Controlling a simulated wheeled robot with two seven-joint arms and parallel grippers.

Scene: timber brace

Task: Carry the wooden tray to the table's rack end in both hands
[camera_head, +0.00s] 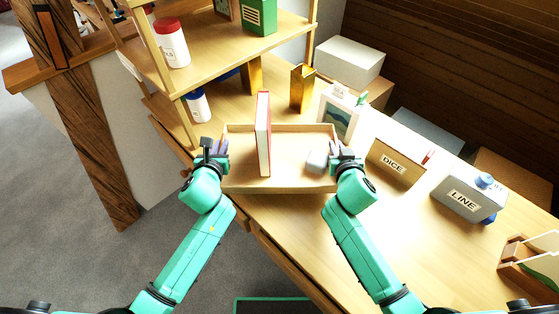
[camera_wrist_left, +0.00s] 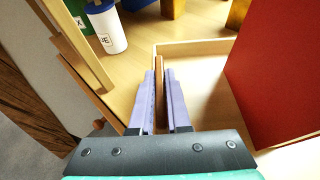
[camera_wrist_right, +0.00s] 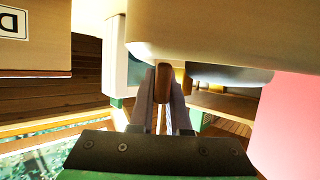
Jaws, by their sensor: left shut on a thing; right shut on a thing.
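The wooden tray (camera_head: 290,182) is in the middle of the head view, at the table's near edge beside the rack. A red book (camera_head: 264,133) stands upright in it, and a small grey object (camera_head: 317,161) lies near its right wall. My left gripper (camera_head: 217,150) is shut on the tray's left wall, which shows between its fingers in the left wrist view (camera_wrist_left: 160,95). My right gripper (camera_head: 340,150) is at the tray's right wall, shut on it; its fingers (camera_wrist_right: 163,100) close on a wooden edge in the right wrist view. I cannot tell whether the tray touches the table.
A wooden rack (camera_head: 220,62) with bottles and a green box stands at back left.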

